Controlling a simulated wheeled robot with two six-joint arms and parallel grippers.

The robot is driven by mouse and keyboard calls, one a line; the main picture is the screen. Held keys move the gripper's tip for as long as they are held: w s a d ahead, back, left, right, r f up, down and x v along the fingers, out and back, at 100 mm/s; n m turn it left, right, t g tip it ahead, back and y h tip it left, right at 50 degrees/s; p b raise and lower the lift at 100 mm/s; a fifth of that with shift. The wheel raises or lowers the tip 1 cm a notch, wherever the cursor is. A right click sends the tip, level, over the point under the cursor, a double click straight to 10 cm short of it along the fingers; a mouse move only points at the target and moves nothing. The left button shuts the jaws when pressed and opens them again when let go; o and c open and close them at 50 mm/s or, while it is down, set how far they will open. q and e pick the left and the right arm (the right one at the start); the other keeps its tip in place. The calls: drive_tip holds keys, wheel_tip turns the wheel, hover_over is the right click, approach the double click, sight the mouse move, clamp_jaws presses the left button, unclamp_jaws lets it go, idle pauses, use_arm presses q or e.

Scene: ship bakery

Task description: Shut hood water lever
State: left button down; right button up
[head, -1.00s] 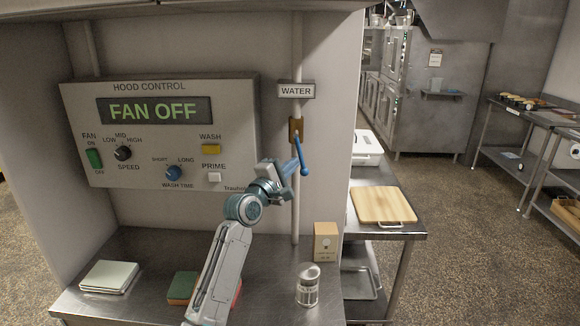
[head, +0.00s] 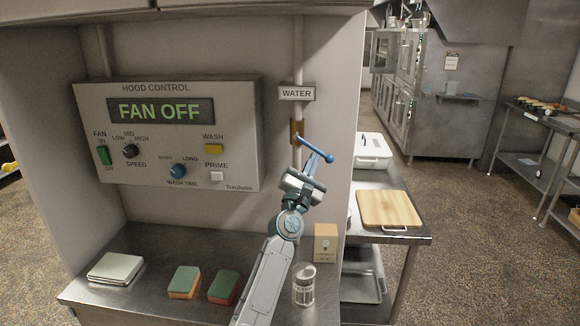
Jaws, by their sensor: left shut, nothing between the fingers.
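The blue water lever (head: 315,149) is on a brass valve (head: 297,128) on the vertical pipe, below the WATER label (head: 296,93). The lever slants out to the right and slightly down, across the pipe, with its round knob at the right end. My left gripper (head: 311,166) is shut and empty just under the lever. Its tips look close to or against the lever's underside, but I cannot tell if they touch. My right gripper is not in view.
The hood control panel (head: 237,92) on the wall reads FAN OFF. On the steel counter (head: 150,262) are sponges (head: 184,281), a shaker (head: 304,285), a small box (head: 325,243) and a pale stack (head: 116,268). A cutting board (head: 390,208) lies to the right.

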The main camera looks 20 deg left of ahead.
use_arm(q)
drive_tip(key=r+n+y, duration=0.1)
drive_tip(key=n+y, duration=0.1)
drive_tip(key=n, duration=0.1)
drive_tip(key=d+r+n+y, duration=0.1)
drive_tip(key=n+y, duration=0.1)
drive_tip(key=n, duration=0.1)
drive_tip(key=d+r+n+y, duration=0.1)
drive_tip(key=n+y, duration=0.1)
drive_tip(key=shift+w+n+b, duration=0.3)
drive_tip(key=shift+n+b, duration=0.1)
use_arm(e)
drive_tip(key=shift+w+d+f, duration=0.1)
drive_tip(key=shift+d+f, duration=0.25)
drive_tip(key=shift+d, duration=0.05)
use_arm(q)
drive_tip(key=shift+d+r, duration=0.15)
drive_tip(key=shift+r, duration=0.05)
drive_tip(key=shift+f, duration=0.1)
